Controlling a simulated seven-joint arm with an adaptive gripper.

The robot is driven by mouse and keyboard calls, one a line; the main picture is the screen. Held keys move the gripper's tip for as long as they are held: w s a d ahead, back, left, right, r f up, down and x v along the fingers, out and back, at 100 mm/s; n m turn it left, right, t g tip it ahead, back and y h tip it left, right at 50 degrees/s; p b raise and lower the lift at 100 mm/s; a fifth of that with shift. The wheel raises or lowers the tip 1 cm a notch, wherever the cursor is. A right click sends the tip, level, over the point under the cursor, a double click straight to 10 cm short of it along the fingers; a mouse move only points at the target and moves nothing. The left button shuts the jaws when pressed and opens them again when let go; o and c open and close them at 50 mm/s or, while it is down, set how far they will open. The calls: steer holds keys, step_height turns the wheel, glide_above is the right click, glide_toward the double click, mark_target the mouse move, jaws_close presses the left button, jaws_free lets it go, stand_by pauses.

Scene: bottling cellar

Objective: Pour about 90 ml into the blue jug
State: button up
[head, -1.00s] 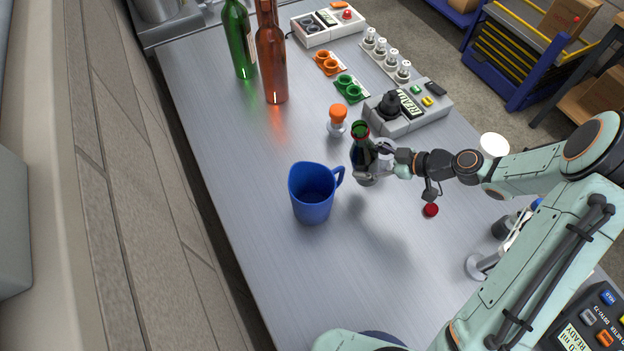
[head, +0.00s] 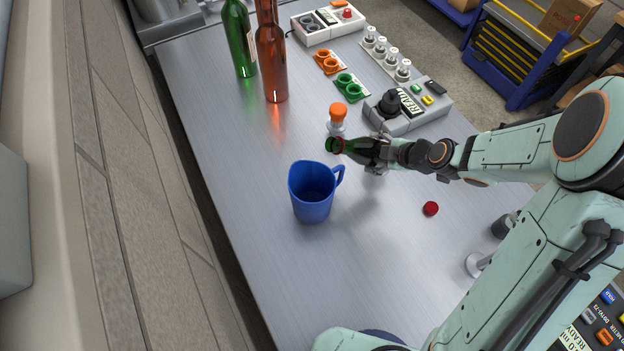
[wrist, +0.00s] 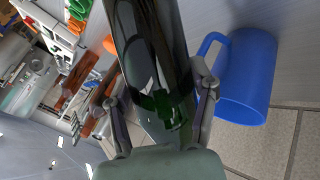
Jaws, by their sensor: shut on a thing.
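The blue jug (head: 312,196) stands upright on the metal table, its handle toward the upper right. My gripper (head: 378,153) is shut on a small dark green bottle (head: 352,148) and holds it above the table. The bottle is tilted steeply, with its mouth pointing left, behind and above the jug's handle. I see no liquid leaving it. In the wrist view the bottle (wrist: 150,60) lies between the two fingers (wrist: 160,105), and the jug (wrist: 247,76) is to its right, apart from it.
An orange-capped vial (head: 338,116) stands just behind the bottle's neck. A red cap (head: 431,209) lies to the right. Tall green (head: 239,38) and brown (head: 271,60) bottles stand at the back left. A grey device (head: 408,108) is behind my gripper. The table's front is clear.

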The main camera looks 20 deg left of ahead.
steer(key=shift+w+d+n+t+h, duration=0.35)
steer(key=shift+n+t+h, duration=0.2)
steer(key=shift+h, duration=0.35)
steer(key=shift+d+f+n+t+h, duration=0.15)
steer(key=shift+f+n+t+h, duration=0.1)
steer(key=shift+f+t+h, duration=0.3)
steer(key=shift+s+a+r+t+h+p, duration=0.1)
steer(key=shift+s+a+t+h+p, duration=0.05)
steer(key=shift+a+t+h+p, duration=0.2)
steer(key=shift+n, duration=0.3)
steer(key=shift+s+r+n+t+h+p, duration=0.1)
steer(key=shift+r+n+t+h+p, duration=0.2)
steer(key=shift+r+t+h+p, duration=0.45)
steer(key=shift+w+d+r, duration=0.25)
steer(key=shift+d+r, duration=0.05)
steer(key=shift+d, duration=0.05)
steer(key=shift+r+p, duration=0.4)
steer(key=shift+p, duration=0.55)
stand_by(0.4)
